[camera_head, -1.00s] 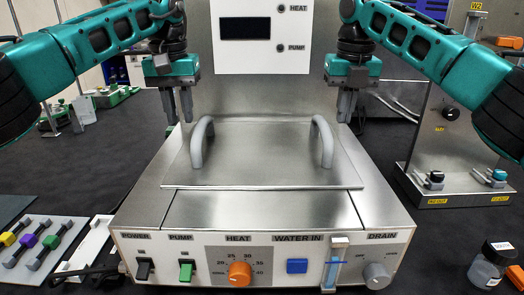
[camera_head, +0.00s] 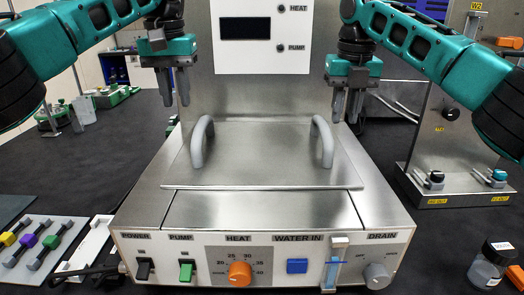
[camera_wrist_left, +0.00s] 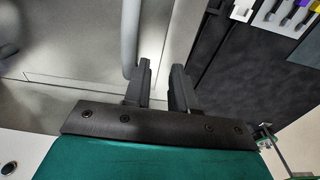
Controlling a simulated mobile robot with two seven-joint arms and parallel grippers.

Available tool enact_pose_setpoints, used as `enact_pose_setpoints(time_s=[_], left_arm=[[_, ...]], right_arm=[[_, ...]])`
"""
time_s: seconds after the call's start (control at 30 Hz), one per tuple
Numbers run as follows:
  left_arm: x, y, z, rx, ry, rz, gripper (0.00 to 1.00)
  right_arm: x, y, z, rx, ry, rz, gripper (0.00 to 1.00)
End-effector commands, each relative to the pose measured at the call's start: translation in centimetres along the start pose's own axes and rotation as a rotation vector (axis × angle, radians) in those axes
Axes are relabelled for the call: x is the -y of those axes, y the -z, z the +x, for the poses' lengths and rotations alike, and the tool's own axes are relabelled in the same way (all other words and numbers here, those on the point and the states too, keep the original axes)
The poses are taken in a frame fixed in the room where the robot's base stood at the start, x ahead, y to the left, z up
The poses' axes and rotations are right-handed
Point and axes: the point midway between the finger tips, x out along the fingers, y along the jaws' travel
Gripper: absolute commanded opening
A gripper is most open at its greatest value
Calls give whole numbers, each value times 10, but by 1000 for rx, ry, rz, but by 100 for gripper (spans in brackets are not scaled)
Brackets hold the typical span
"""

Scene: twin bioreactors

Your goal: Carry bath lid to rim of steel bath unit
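The bath lid (camera_head: 262,160) is a flat steel plate with two grey upright loop handles, left (camera_head: 201,142) and right (camera_head: 322,141). It lies on top of the steel bath unit (camera_head: 262,210). My left gripper (camera_head: 175,100) is open and empty, pointing down above and to the left of the left handle. In the left wrist view its two fingers (camera_wrist_left: 163,78) stand apart, with the grey handle (camera_wrist_left: 130,38) beside them on the left, not clearly between them. My right gripper (camera_head: 347,117) is open and empty, above and to the right of the right handle.
The display panel (camera_head: 250,30) rises behind the lid. The front panel has switches and an orange heat knob (camera_head: 240,274). A second steel unit (camera_head: 445,150) stands at right, a jar (camera_head: 489,266) at front right, and coloured clips (camera_head: 30,240) at left.

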Motion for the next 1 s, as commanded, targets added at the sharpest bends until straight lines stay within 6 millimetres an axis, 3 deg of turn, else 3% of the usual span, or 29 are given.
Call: enact_pose_setpoints(time_s=[0.1, 0.47, 0.8, 1.0], left_arm=[[-1, 0, -19, -1, 0, -1, 26], [0, 0, -38, 1, 1, 0, 26], [0, 0, -38, 1, 1, 0, 26], [0, 0, -38, 1, 1, 0, 26]], right_arm=[[0, 0, 0, 0, 0, 0, 26], [0, 0, -3, 1, 0, 0, 26], [-1, 0, -53, 1, -1, 1, 26], [-1, 0, -68, 1, 0, 1, 26]])
